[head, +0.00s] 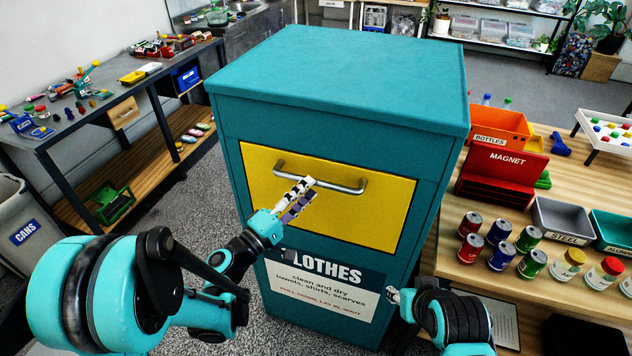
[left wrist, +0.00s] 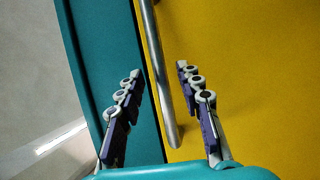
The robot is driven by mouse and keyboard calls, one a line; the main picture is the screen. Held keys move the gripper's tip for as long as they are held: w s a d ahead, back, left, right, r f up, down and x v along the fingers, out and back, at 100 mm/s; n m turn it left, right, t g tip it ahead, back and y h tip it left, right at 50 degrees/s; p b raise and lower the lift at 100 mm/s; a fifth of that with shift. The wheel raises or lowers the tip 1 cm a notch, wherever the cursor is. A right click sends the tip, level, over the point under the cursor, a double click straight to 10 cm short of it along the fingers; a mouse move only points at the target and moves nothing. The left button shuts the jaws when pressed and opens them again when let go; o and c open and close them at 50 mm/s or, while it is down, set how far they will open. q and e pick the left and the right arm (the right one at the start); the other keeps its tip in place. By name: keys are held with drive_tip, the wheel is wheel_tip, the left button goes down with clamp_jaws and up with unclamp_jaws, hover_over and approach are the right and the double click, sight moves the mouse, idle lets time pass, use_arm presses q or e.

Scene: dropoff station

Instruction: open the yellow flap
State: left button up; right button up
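The yellow flap (head: 335,208) lies flush in the front of the teal clothes bin (head: 340,75). A silver bar handle (head: 340,186) runs across its upper part. My left gripper (head: 303,185) is at the left part of the handle. In the left wrist view its two fingers (left wrist: 158,72) are apart, and the handle (left wrist: 163,75) runs between them in the picture, with gaps on both sides. The flap (left wrist: 245,70) fills the right side there. My right gripper (head: 393,296) is low in front of the bin, at its right side; its fingers are too small to read.
A wooden table (head: 455,255) on the right holds several cans, a red magnet box (head: 500,172), an orange bottles bin (head: 500,128) and a grey steel tray (head: 562,218). A workbench (head: 50,140) stands left. A grey cans bin (head: 30,230) is at the left edge.

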use_arm(q)
drive_tip(key=x, duration=0.4)
clamp_jaws()
